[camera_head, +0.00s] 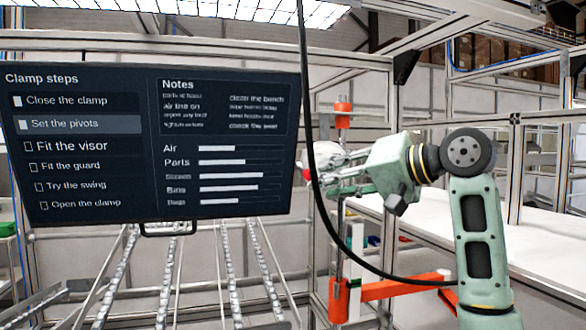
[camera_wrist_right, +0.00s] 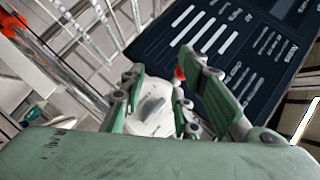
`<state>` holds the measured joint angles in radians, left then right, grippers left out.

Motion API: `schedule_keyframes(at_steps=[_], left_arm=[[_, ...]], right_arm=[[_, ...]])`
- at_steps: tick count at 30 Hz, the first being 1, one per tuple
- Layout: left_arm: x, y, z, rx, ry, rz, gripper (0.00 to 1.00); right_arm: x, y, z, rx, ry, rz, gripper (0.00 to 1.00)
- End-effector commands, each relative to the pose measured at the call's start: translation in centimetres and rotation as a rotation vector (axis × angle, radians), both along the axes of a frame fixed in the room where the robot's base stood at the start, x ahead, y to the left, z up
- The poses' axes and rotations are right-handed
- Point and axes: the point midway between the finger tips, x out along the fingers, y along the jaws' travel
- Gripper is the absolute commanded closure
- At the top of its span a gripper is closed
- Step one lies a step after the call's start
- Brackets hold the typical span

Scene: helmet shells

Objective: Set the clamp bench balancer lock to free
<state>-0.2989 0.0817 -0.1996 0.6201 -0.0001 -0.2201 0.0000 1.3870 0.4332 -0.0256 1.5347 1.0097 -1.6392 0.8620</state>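A pale grey-white rounded body with a raised grip or knob (camera_wrist_right: 152,112) appears between the fingers in the right wrist view; it looks like the balancer lock, but no marking is readable. A small red part (camera_wrist_right: 180,73) shows just beyond it. In the head view the white body (camera_head: 322,156) is beside the orange-capped post, partly covered by my right gripper (camera_head: 335,172). My right gripper's green fingers (camera_wrist_right: 163,92) are spread on either side of the white body; I cannot tell whether they touch it. My left gripper is out of view.
A dark screen (camera_head: 150,140) with clamp steps hangs left of the gripper. A black cable (camera_head: 309,110) hangs close in front of it. An orange horizontal arm (camera_head: 400,289) and post (camera_head: 343,116) stand near. A white bench (camera_head: 540,245) is at right, roller rails (camera_head: 240,265) below the screen.

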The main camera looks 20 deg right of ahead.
Motion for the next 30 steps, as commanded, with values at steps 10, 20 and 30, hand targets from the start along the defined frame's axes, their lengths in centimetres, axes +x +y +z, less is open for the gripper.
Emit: schedule_keyframes(at_steps=[10,20,30], left_arm=[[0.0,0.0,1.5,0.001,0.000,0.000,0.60],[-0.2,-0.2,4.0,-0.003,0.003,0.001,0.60],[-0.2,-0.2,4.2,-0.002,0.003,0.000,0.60]], right_arm=[[0.0,1.0,3.4,0.036,-0.021,0.019,0.71],[3.9,3.7,2.3,0.036,-0.022,0.017,0.71],[4.6,4.1,1.7,0.035,-0.025,0.015,0.71]])
